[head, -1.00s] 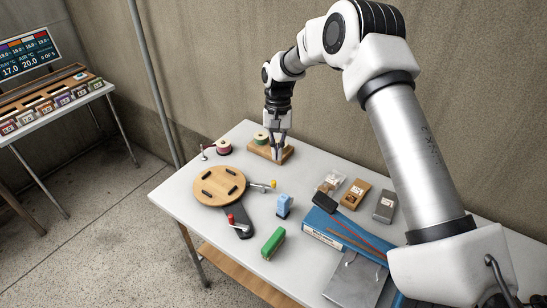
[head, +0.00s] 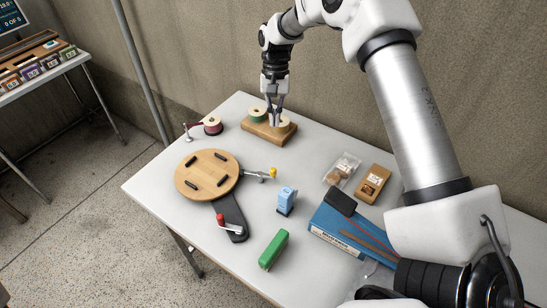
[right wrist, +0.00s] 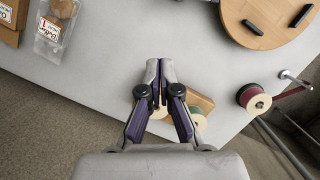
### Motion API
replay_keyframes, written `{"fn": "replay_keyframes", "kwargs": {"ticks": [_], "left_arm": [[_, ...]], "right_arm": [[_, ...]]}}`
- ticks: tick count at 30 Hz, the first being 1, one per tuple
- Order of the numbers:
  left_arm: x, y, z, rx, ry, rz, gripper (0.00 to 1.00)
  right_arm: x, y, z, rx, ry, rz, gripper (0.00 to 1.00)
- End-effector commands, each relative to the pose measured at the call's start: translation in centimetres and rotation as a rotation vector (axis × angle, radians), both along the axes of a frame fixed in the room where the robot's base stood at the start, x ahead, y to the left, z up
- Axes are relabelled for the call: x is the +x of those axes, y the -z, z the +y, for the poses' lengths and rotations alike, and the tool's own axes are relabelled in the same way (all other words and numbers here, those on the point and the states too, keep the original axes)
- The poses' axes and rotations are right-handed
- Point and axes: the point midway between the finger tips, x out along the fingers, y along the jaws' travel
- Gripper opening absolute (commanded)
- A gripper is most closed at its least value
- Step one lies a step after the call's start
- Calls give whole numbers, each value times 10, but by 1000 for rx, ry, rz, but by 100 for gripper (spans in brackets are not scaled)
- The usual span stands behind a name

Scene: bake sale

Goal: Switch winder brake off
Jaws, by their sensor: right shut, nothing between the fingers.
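The winder has a round wooden disc (head: 207,176) with several black pegs and a dark grey base arm (head: 231,215). A red-knobbed crank or lever (head: 222,221) sits on that base arm. A yellow-tipped lever (head: 270,173) sticks out at the disc's right; I cannot tell which part is the brake or how it is set. My right gripper (head: 276,121) is shut and empty, pointing down at the wooden spool block (head: 262,133), well behind the winder. In the right wrist view its fingertips (right wrist: 158,80) are together, and the disc (right wrist: 265,18) shows top right. My left gripper is out of view.
The block carries a green-wound spool (head: 257,115) and a pale spool (head: 285,124). A dark red spool on a stand (head: 212,125) is behind the disc. A blue item (head: 286,200), green item (head: 273,249), blue box (head: 335,229) and packets (head: 373,184) lie right of the winder.

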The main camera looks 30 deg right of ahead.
Motion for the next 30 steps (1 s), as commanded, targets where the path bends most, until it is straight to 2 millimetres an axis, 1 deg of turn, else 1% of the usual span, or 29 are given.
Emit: {"fn": "replay_keyframes", "kwargs": {"ticks": [5, 8, 11, 20, 22, 24, 27, 30], "left_arm": [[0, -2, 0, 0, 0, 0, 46], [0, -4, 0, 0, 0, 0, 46], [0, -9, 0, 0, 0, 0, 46], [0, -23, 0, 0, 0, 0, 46], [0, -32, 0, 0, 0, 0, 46], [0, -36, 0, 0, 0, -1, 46], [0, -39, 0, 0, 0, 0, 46], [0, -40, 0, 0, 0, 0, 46]], "right_arm": [[-1, 4, 1, 0, 0, 1, 0], [-3, 14, 2, 0, 0, 2, 0], [-7, 31, 5, 1, 0, 4, 0], [-21, 95, 15, -1, 0, 4, 0], [-30, 92, 23, 1, -1, 3, 0], [-40, 93, 29, 1, -1, 3, 0], [-48, 95, 35, 1, -1, 1, 0], [-52, 96, 38, 1, -1, 1, 0]]}}
